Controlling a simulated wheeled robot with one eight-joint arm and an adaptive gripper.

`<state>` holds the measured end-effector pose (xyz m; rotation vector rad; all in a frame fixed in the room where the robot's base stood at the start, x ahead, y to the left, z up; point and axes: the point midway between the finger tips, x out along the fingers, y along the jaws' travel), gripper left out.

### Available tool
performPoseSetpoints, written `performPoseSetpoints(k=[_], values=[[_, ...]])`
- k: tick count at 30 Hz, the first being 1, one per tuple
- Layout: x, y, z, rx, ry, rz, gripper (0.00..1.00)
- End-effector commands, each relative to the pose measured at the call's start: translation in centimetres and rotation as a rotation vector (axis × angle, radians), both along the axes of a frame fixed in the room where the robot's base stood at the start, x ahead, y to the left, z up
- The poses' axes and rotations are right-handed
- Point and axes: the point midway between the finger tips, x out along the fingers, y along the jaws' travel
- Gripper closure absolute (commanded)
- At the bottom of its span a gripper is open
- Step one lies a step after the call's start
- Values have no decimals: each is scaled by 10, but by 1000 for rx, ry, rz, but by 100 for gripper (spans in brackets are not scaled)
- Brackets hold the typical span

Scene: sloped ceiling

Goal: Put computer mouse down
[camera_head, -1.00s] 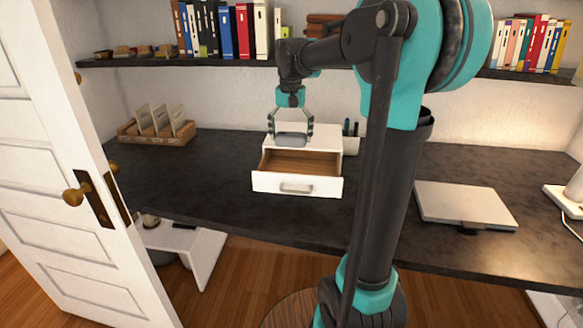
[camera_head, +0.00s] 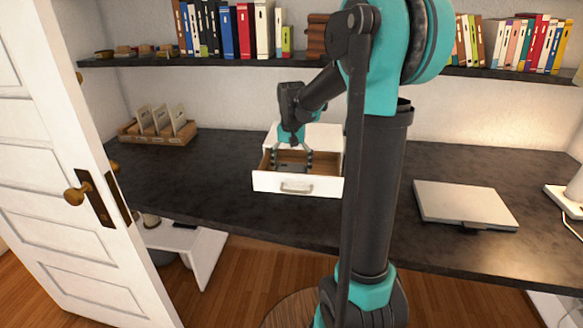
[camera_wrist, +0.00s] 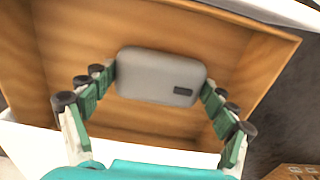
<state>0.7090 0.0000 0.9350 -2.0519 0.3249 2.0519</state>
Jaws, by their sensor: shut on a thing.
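The computer mouse (camera_wrist: 158,76) is grey and rounded with a small dark patch. In the wrist view it sits between the two fingers of my gripper (camera_wrist: 160,85), which is shut on it at both sides. The white drawer unit (camera_head: 328,140) stands on the desk with its wooden drawer (camera_head: 268,183) pulled open. In the head view my gripper (camera_head: 292,165) reaches down into the open drawer. The wrist view shows the drawer's wooden inside (camera_wrist: 75,35) around the mouse. I cannot tell whether the mouse touches the drawer floor.
A closed laptop (camera_head: 465,203) lies on the dark desk (camera_head: 215,185) to the right. A wooden file holder (camera_head: 157,132) stands at the back left. A shelf (camera_head: 150,61) with books runs above. An open white door (camera_head: 85,230) is at the left.

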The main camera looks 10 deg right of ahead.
Motion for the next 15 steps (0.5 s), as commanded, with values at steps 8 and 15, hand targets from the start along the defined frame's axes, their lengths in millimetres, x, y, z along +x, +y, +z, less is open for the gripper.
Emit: performPoseSetpoints(k=[8,15], values=[[0,0,-2,0,0,0,5],[0,0,-2,0,0,0,0]])
